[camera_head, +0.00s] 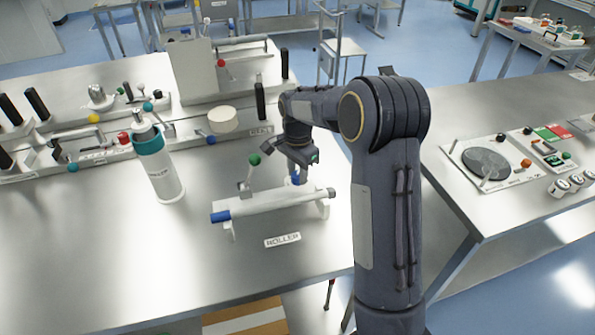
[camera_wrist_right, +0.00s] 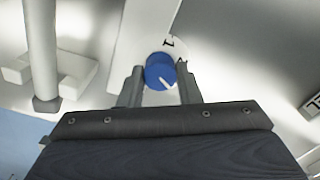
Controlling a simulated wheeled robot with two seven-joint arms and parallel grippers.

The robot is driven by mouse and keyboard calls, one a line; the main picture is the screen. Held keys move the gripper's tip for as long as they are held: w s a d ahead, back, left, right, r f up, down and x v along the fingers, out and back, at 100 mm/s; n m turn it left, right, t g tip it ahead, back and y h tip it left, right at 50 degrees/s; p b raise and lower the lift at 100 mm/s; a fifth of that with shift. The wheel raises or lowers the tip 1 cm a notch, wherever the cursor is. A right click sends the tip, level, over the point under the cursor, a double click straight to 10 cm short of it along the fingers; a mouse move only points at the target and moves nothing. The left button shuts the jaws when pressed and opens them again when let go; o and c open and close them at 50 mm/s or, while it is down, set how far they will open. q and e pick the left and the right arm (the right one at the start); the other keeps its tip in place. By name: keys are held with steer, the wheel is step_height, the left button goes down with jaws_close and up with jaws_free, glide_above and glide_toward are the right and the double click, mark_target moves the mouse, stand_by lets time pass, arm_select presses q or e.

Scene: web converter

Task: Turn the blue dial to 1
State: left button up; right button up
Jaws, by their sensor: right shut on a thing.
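The blue dial (camera_head: 296,178) sits at the back of the roller unit, partly hidden under my right gripper (camera_head: 300,168) in the head view. In the right wrist view the dial (camera_wrist_right: 158,71) is between the two fingers of my right gripper (camera_wrist_right: 160,78), which is shut on it. A white pointer line on the dial points to the lower right in that view. A printed 1 (camera_wrist_right: 168,42) shows on the white plate just above the dial. Another mark beside the right finger is partly hidden. My left gripper is not in view.
The white roller (camera_head: 275,201) with a blue end lies in front of the dial. A green-knobbed lever (camera_head: 254,160) stands close to the left of my gripper. A white and teal bottle (camera_head: 158,165) stands further left. The ROLLER label (camera_head: 283,240) lies in front.

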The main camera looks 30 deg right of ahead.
steer(key=shift+n, duration=0.4)
steer(key=n, duration=0.4)
steer(key=shift+n, duration=0.4)
steer(key=n, duration=0.6)
steer(key=shift+p, duration=0.4)
steer(key=n, duration=0.6)
steer(key=shift+r+n, duration=0.1)
steer(key=shift+n, duration=0.3)
steer(key=n, duration=0.5)
steer(key=shift+w+p, duration=0.1)
steer(key=shift+p, duration=0.3)
steer(key=shift+n, duration=0.4)
steer(key=o, duration=1)
steer(key=shift+c, duration=0.2)
